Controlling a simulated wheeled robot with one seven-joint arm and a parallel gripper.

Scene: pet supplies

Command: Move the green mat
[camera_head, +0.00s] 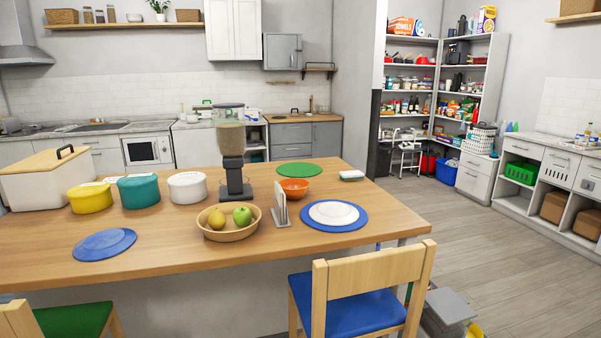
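The green mat (299,169) is a flat round disc. It lies on the wooden table (160,242) near the far edge, right of the middle. Nothing is seen lying on the mat. My gripper is not in view.
A blue mat with a white plate (334,214) lies at the right, and a fruit bowl (229,230) and napkin holder (281,206) stand nearer. Canisters (138,191) line the left. A wooden chair (370,285) is at the front edge. Open floor (480,250) lies right.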

